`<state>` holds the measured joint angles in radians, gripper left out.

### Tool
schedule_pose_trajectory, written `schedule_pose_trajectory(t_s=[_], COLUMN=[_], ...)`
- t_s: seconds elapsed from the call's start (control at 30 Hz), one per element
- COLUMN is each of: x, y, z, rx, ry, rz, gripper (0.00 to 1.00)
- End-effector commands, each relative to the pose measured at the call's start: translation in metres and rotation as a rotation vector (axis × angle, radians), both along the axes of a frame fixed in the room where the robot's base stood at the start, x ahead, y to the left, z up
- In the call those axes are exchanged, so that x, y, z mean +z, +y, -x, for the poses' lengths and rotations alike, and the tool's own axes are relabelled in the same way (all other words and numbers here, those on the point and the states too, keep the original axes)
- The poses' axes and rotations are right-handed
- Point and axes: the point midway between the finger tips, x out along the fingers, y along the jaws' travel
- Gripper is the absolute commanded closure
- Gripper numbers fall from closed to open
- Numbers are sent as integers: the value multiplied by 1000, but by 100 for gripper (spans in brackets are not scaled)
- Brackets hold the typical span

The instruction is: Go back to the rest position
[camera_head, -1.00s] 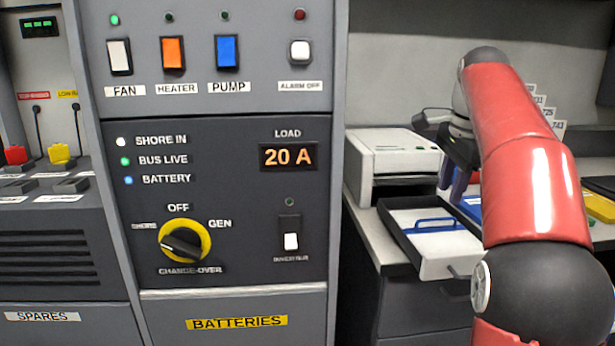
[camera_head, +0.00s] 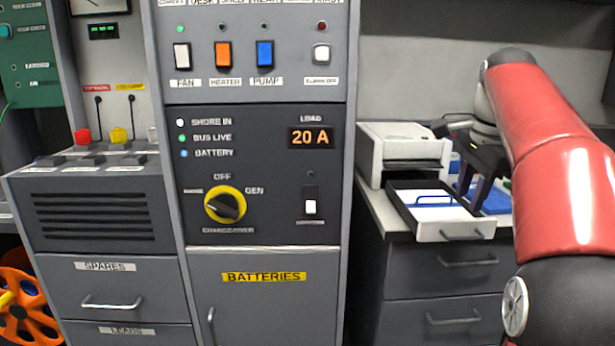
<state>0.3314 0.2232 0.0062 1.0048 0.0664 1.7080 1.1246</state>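My gripper (camera_head: 476,190) is at the right, at the end of my red and black arm, over the desk beside the open tray of the printer. Its two dark fingers point down and look spaced apart, with nothing seen between them. My arm is bent and reaches forward from the lower right. The fingertips are small and partly over the tray and a blue item behind, so contact cannot be told.
The grey control panel (camera_head: 262,170) stands in the centre, with a black and yellow change-over knob (camera_head: 225,205). The white printer (camera_head: 403,145) has its tray (camera_head: 438,230) pulled out. An orange reel (camera_head: 20,305) is at the lower left.

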Motion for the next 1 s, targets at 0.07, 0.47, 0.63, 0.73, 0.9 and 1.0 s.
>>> schedule_pose_trajectory(t_s=[0.07,0.47,0.63,0.73,0.9,1.0], x=[0,-25,-63,-96,-157,-186], y=[7,58,92,109,129,135], z=[6,59,112,146,199,220], rx=[38,392,680,860,1134,1246], ry=[-8,-71,-123,-154,-197,-214], rz=[11,118,220,289,401,452], gripper=[69,69,69,69,69,69])
